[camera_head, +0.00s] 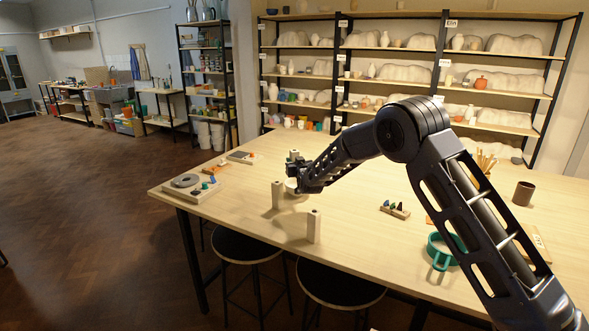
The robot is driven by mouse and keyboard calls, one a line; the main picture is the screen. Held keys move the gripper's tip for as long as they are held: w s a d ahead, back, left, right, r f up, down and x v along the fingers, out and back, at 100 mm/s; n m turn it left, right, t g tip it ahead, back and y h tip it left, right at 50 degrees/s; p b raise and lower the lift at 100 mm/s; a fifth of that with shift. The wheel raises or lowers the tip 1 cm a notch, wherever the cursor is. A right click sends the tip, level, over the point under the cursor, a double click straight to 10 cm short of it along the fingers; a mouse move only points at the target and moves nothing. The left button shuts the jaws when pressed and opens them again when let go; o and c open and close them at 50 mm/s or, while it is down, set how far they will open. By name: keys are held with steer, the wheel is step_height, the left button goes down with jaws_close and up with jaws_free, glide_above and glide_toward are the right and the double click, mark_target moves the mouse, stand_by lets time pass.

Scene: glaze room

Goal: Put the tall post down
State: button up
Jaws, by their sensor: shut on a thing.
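My gripper (295,171) is over the left part of the wooden table (237,205), shut on a pale upright post, the tall post (293,155). Its top shows above the jaws; its lower part is hidden by the gripper. I cannot tell whether its foot touches anything. Just below the gripper is a pale round piece (291,187), partly covered. Two similar pale posts stand upright on the table in front: one (278,195) to the lower left of the gripper, one (314,227) nearer the front edge.
A banding wheel on a board (187,187) sits at the table's left corner. A small block with coloured pieces (396,209), a green ring-like tool (444,250) and a brown cup (523,193) are to the right. Stools (247,246) stand below the front edge.

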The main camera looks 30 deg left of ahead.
mark_target(296, 154)
steer(key=shift+f, duration=1.4)
steer(key=shift+f, duration=0.6)
steer(key=o, duration=1.1)
steer(key=shift+r, duration=0.5)
steer(key=shift+s+d+r, duration=0.35)
steer(key=shift+r, duration=0.85)
steer(key=shift+s+d+r, duration=0.35)
steer(key=shift+s+r, duration=0.05)
steer(key=shift+r, duration=0.75)
steer(key=shift+s+d+r, duration=0.35)
steer(key=shift+r, duration=0.85)
